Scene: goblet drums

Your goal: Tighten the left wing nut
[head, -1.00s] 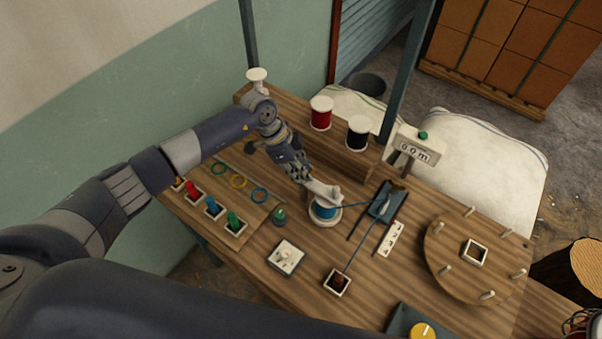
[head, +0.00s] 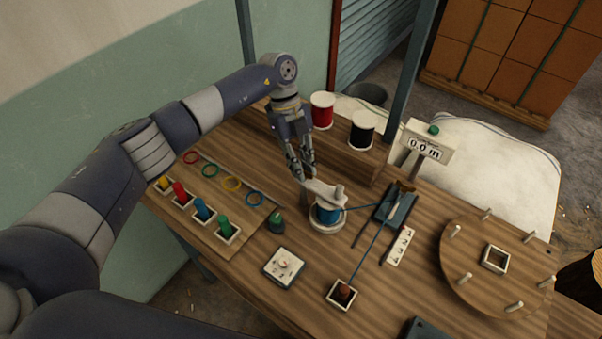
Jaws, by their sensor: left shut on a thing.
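The white wing nut (head: 325,192) sits on top of the blue cord spool (head: 327,215) in the middle of the bench. My left gripper (head: 304,177) reaches down from behind and is shut on the left wing of the nut. Its fingertips partly cover that wing. The rounded right wing stands clear. Blue cord runs from the spool to a dark guide plate (head: 396,205) and on to a small square holder (head: 342,294). My right gripper is not in view.
A red spool (head: 322,111) and a black spool (head: 362,130) stand behind. A meter reading 0.0 m (head: 426,144) stands at right, above a round pegged board (head: 470,245). Coloured rings and pegs lie left. A green-topped piece (head: 276,221) and a dial box (head: 284,267) are close in front.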

